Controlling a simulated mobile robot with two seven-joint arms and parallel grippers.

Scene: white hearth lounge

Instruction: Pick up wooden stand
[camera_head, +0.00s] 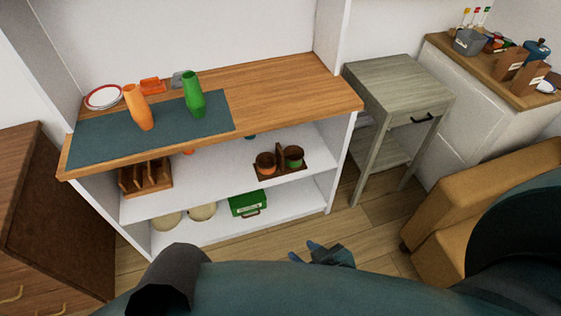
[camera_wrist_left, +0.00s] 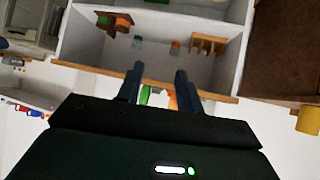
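A brown wooden stand with upright slats (camera_head: 145,177) sits at the left end of the middle shelf of the white unit. It also shows in the left wrist view (camera_wrist_left: 207,43), where the picture is upside down. My left gripper (camera_wrist_left: 159,76) is open and empty, with its two dark fingers apart in front of the shelf unit and clear of the stand.
The unit's wooden top (camera_head: 290,88) bears an orange vase (camera_head: 138,107) and a green vase (camera_head: 194,95) on a dark mat. A wooden caddy with pots (camera_head: 280,168) stands right on the middle shelf. A green box (camera_head: 248,204) is below. A grey side table (camera_head: 398,85) stands right.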

